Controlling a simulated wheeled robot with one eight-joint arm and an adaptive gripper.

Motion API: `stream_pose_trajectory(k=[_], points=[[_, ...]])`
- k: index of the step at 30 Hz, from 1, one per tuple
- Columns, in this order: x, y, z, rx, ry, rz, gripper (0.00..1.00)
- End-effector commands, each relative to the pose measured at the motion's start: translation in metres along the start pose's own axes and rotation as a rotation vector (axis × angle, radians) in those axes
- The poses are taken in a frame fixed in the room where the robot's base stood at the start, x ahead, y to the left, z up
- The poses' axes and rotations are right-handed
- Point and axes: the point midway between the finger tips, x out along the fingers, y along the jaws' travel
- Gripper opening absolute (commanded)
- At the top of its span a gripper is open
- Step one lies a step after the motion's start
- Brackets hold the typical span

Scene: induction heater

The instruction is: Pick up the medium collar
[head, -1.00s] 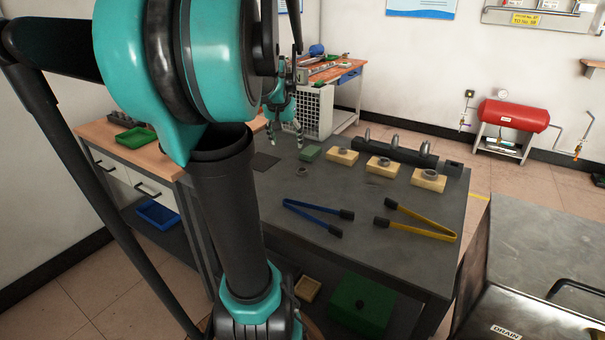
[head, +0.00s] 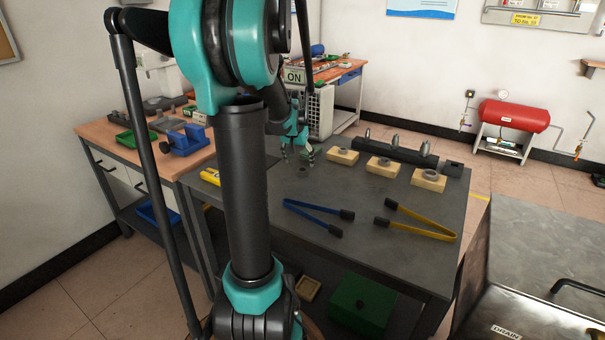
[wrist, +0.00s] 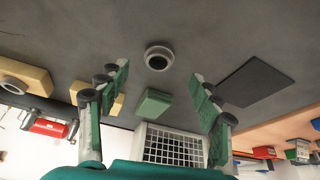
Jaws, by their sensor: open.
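A loose grey ring-shaped collar (head: 304,171) lies flat on the dark table. It also shows in the wrist view (wrist: 159,57), near the middle line between my fingers. My gripper (head: 297,155) is open and empty, with its fingers pointing down above the table just behind the collar in the head view. In the wrist view my gripper (wrist: 160,72) has its green-padded fingers spread wide, apart from the collar. Other collars sit on wooden blocks, a left one (head: 344,152), a middle one (head: 383,162) and a right one (head: 431,174). No size labels are visible.
A green block (wrist: 153,103) stands near the loose collar. Blue tongs (head: 318,216) and yellow tongs (head: 420,219) lie toward the table's front. A dark bar (head: 400,150) with pegs runs along the back. Table around the loose collar is mostly clear.

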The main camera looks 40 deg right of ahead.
Motion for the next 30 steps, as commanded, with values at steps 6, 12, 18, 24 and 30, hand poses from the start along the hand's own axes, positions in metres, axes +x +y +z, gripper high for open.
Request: stream_pose_trajectory(k=[6,12,18,24,30], points=[[0.026,0.002,0.001,0.000,0.000,0.000,0.65],[0.047,0.002,0.001,-0.001,0.000,0.000,0.65],[0.051,0.002,0.001,-0.001,0.000,0.000,0.65],[0.051,0.002,0.001,0.000,0.000,0.000,0.55],[0.051,0.002,0.001,0.000,0.000,0.000,0.30]])
